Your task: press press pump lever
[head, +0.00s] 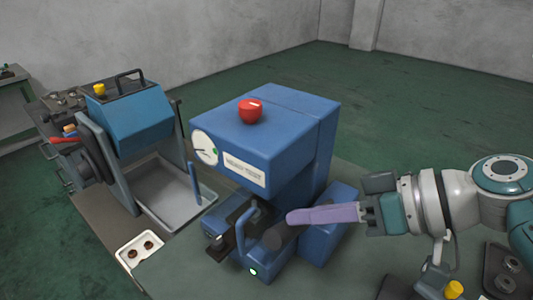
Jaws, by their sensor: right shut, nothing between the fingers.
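The blue press (262,132) stands in the middle of the head view, with a red knob (250,111) on top and a round white gauge (204,147) on its left face. A rounded purple bar (322,215), which looks like the pump lever's handle, reaches right from near a dark cylinder (279,238) at the press's lower front. My right gripper (367,208) is shut at the bar's right end. I cannot tell whether it touches the bar. My left gripper is not in view.
A blue machine (130,115) with a grey tray (178,192) stands to the left. A white dish (139,250) holding small brown parts lies in front. A yellow knob (454,289) and dark fittings (502,270) are at lower right. Green floor lies open behind.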

